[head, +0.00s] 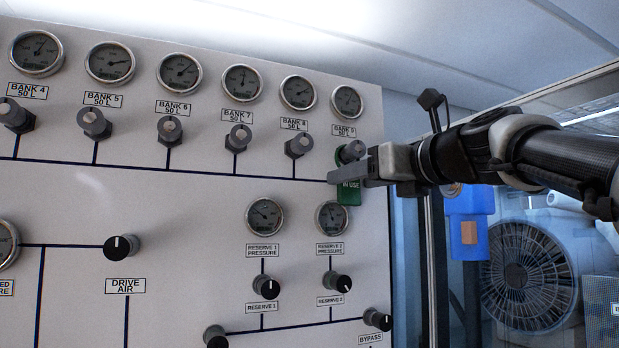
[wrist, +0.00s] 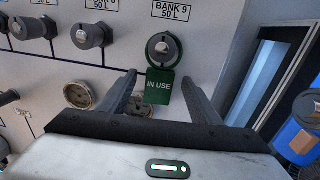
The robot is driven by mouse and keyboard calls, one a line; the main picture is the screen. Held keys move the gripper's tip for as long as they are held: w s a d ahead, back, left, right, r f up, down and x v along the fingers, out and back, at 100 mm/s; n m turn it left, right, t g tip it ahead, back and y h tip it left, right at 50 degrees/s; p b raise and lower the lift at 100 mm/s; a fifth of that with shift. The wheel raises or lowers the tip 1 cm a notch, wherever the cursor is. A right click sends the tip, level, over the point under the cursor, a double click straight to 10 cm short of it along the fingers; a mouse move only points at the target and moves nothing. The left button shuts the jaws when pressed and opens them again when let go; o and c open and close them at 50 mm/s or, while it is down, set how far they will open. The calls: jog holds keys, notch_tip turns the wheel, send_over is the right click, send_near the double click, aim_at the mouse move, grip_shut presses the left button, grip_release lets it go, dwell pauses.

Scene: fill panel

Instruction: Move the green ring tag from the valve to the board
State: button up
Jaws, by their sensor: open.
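The green ring tag (wrist: 159,88), marked IN USE, hangs with its ring around the grey Bank 9 valve knob (wrist: 163,46) on the panel. In the head view the tag (head: 349,193) is partly hidden behind my gripper (head: 332,178). My gripper is open in the wrist view (wrist: 164,82), with one finger to the left of the tag and one to the right. I cannot tell whether either finger touches it. I cannot make out a board for tags in either view.
The white panel (head: 180,215) carries several gauges and knobs. The Bank 8 valve (head: 299,146) is left of the tag. The Reserve 2 gauge (head: 332,218) is just below it. Right of the panel are a blue object (head: 468,205) and a large fan (head: 530,283).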

jog(key=c, duration=1.1)
jog(key=shift+r, duration=0.1)
jog(key=shift+r+p, duration=0.45)
jog(key=shift+p, duration=0.25)
jog(key=shift+s+d, duration=0.1)
jog(key=shift+v, duration=3.35)
